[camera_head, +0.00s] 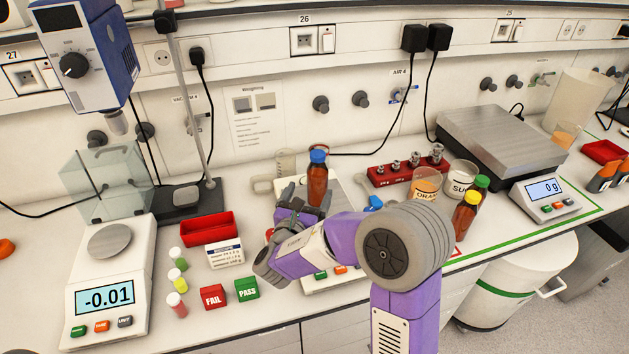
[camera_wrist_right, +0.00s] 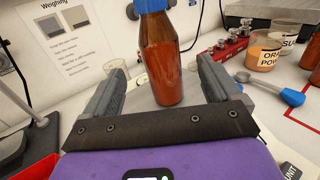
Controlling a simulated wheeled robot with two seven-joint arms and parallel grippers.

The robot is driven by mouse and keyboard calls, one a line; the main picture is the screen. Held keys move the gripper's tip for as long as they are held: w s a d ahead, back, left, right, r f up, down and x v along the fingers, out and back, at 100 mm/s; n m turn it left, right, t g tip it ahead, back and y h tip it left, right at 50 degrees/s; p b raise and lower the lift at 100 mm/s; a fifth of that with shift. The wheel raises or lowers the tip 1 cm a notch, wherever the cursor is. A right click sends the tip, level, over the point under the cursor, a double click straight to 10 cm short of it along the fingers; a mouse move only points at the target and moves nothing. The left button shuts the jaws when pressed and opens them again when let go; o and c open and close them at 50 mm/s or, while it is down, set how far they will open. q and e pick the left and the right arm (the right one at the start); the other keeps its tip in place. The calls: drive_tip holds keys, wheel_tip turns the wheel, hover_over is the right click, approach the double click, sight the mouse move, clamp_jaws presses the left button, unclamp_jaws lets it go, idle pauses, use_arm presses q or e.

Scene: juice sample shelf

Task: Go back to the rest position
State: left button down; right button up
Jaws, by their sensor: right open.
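My right gripper (camera_head: 300,202) is over the middle of the bench, its purple and grey arm coming in from the lower right. In the right wrist view its two grey fingers (camera_wrist_right: 165,90) are spread apart. A brown bottle with a blue cap (camera_head: 317,180) stands upright just beyond the fingers. In the right wrist view the bottle (camera_wrist_right: 165,65) shows between and beyond the fingertips, with a gap on each side. The surface under the bottle is partly hidden by my gripper. My left gripper does not show.
A small scale (camera_head: 135,262), a red tray (camera_head: 209,237), FAIL (camera_head: 213,297) and PASS (camera_head: 246,289) blocks and several small vials stand left. Right are a red weight rack (camera_head: 378,178), the orange powder beaker (camera_head: 425,184), capped bottles (camera_head: 467,213) and a large scale (camera_head: 500,140).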

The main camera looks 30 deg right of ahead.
drive_tip(key=shift+v, duration=1.1)
